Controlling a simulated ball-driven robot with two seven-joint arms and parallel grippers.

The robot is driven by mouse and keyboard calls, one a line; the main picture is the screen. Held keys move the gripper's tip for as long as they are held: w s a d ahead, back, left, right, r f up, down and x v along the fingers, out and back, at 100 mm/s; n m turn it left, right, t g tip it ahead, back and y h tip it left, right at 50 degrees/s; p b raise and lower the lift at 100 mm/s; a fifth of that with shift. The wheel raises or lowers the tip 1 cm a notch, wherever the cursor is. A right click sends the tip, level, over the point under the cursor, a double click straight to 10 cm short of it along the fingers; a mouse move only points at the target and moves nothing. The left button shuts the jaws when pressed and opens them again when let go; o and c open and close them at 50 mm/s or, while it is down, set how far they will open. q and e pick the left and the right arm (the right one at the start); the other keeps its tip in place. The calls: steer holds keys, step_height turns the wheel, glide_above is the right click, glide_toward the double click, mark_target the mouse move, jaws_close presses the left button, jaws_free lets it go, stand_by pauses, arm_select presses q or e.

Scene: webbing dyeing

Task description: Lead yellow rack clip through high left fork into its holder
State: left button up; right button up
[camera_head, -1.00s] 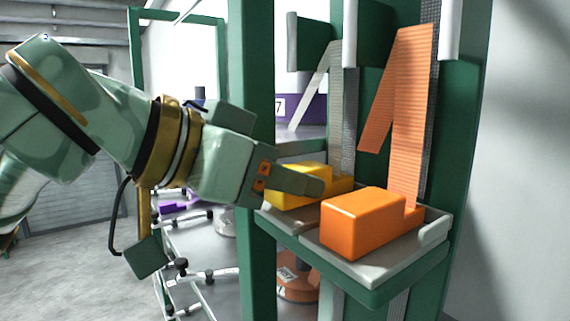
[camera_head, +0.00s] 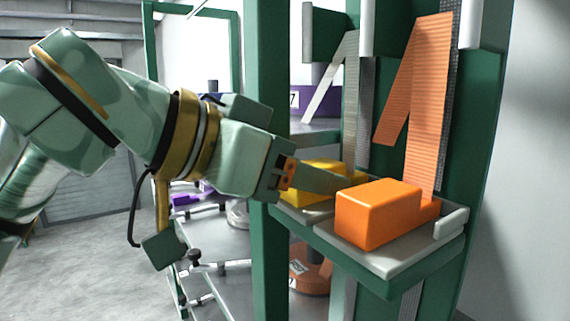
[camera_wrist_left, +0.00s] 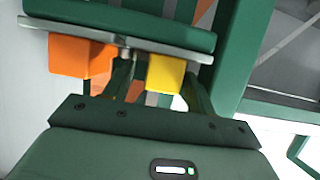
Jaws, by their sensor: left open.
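The yellow rack clip (camera_head: 324,166) sits in the left place of the small shelf, partly hidden behind my left gripper. A pale grey webbing strap (camera_head: 357,120) rises behind it towards the high left fork (camera_head: 325,33), with a slanting white length beside it. My left gripper (camera_head: 322,180) is open, with its near finger across the front of the yellow clip. In the left wrist view the yellow clip (camera_wrist_left: 165,74) shows between the two spread fingers; I cannot tell whether they touch it. My right gripper is not in view.
An orange clip (camera_head: 378,213) with orange webbing (camera_head: 428,110) sits close on the right, on the same shelf (camera_head: 400,263). A green post (camera_head: 267,110) stands left of the shelf. Lower racks with purple and orange items stand behind. Floor at left is clear.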

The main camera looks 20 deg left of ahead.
arm_select(q)
steer(key=v, duration=1.6)
steer(key=shift+r+p, duration=0.15)
steer(key=shift+p, duration=0.2)
steer(key=shift+s+a, duration=0.1)
